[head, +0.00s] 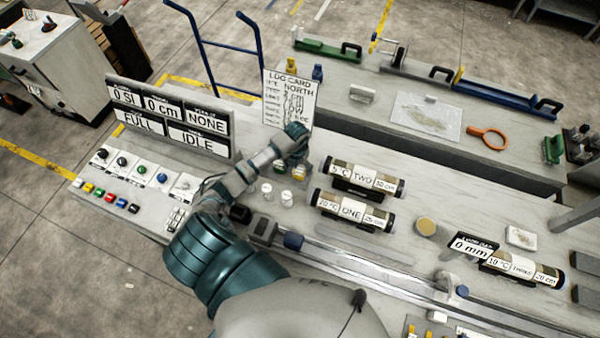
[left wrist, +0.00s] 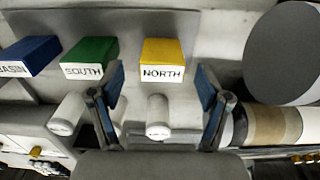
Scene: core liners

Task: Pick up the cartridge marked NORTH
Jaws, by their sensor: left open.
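The yellow cartridge marked NORTH (left wrist: 162,52) stands upright in the left wrist view, just beyond and between my open fingers. The green cartridge marked SOUTH (left wrist: 90,52) and a blue one, its label partly cut off and ending in "ASIN" (left wrist: 30,55), stand to its left. My left gripper (left wrist: 163,85) is open and empty, its fingertips one on each side of the NORTH label and short of the block. In the head view my left gripper (head: 298,156) is above the small coloured blocks and partly hides them. My right gripper is not in view.
A log card (head: 288,98) reading NORTH stands behind my gripper. Core liners marked TWO (head: 363,180) and ONE (head: 351,210) lie to the right. A button panel (head: 130,180) is at left.

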